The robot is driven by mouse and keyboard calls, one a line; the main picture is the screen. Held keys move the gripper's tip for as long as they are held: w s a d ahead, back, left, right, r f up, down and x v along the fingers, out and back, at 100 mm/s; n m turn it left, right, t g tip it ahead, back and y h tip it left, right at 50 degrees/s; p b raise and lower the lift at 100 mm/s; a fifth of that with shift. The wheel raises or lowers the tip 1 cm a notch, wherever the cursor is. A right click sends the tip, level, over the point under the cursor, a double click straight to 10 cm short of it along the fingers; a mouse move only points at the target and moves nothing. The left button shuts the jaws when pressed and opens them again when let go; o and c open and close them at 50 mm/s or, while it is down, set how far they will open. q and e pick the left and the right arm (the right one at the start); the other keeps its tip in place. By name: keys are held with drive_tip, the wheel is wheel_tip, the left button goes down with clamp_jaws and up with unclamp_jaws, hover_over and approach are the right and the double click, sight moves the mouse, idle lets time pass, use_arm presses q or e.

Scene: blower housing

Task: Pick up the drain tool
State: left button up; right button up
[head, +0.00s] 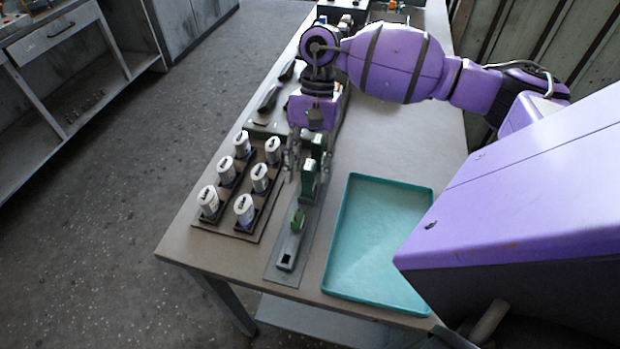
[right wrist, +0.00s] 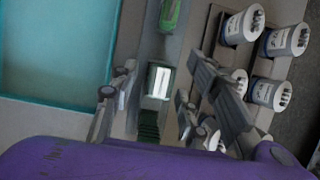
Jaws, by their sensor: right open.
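My right gripper (head: 308,168) is open and points down over a grey strip-shaped holder (head: 272,266) on the table. A dark green upright piece with a pale top (head: 310,172) stands in this holder under and between the fingers. In the right wrist view its pale top (right wrist: 160,82) shows between the two open fingers (right wrist: 160,72), with no visible contact. A smaller bright green piece (head: 297,222) stands nearer the front of the holder; it also shows in the right wrist view (right wrist: 171,14). I cannot tell for certain which green piece is the drain tool. My left gripper is not in view.
Several white cylinders with dark terminals (head: 245,208) stand in a brown rack (head: 236,233) left of the holder. A teal tray (head: 378,240) lies empty on its right. Dark items (head: 269,97) lie farther back. Bare table lies behind the tray.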

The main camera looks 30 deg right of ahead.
drive_tip(key=c, duration=1)
